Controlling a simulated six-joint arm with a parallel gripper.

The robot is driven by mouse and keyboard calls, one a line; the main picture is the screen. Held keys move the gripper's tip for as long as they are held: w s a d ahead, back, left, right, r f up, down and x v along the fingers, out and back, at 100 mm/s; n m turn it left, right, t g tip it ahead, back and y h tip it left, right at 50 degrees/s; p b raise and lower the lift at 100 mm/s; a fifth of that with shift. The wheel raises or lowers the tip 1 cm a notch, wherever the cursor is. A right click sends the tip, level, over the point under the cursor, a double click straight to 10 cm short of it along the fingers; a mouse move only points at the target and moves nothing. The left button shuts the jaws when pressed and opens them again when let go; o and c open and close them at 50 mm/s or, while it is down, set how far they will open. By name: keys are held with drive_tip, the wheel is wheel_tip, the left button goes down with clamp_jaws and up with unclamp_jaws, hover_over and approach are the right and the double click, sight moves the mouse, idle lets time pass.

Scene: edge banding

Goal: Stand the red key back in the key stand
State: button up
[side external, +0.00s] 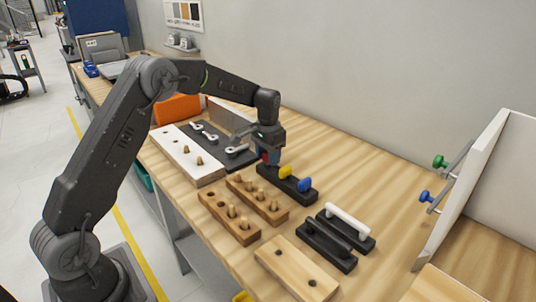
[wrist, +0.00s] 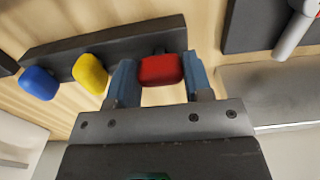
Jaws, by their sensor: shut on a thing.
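The key stand is a black bar (side external: 300,196); it also shows across the top of the wrist view (wrist: 130,40). A yellow key (side external: 285,172) and a blue key (side external: 305,184) stand in it. In the wrist view the yellow key (wrist: 90,72) is beside my gripper and the blue key (wrist: 38,83) is farther left. My gripper (side external: 268,158) is over the stand's far-left end. Its blue fingers (wrist: 158,78) are shut on the red key's head (wrist: 160,70). The red key's lower part is hidden, so I cannot tell whether it is in the stand.
Wooden peg blocks (side external: 230,218) and a white peg board (side external: 188,158) lie left of the stand. Black handle holders (side external: 328,246) and a pale two-hole board (side external: 297,268) are nearer. A white panel with knobs (side external: 470,185) stands right. Bare table lies behind the stand.

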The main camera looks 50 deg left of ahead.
drive_tip(key=shift+f, duration=0.15)
drive_tip(key=o, duration=1)
drive_tip(key=shift+r, duration=2.55)
